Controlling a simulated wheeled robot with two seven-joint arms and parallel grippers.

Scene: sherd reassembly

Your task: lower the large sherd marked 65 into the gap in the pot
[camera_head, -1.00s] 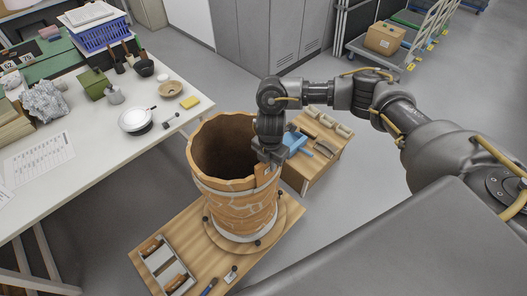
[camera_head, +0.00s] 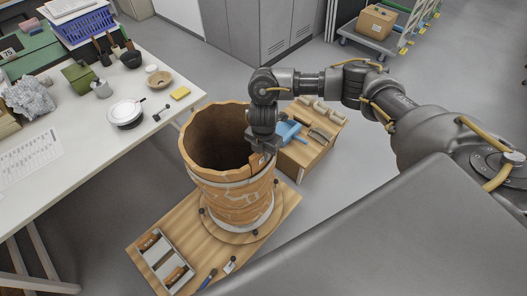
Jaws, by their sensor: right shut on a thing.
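The pot (camera_head: 230,199) is a tall terracotta vessel with pale joint lines, standing upright on a round wooden board on a low wooden table. Its broken rim is open at the top and its inside is dark. My right gripper (camera_head: 261,157) points down at the pot's right rim and is shut on a sherd (camera_head: 256,164), of which only a small brown part shows. The sherd is at the rim; I cannot tell whether it touches the pot, and its mark cannot be read. The gap is mostly hidden behind the gripper. My left gripper is not in view.
A low wooden table (camera_head: 285,215) carries the pot and a tray (camera_head: 163,262) of small pieces. A small wooden stand (camera_head: 312,155) with a blue object and several sherds is close behind my right arm. A white worktable (camera_head: 75,150) with bowls and tools fills the left.

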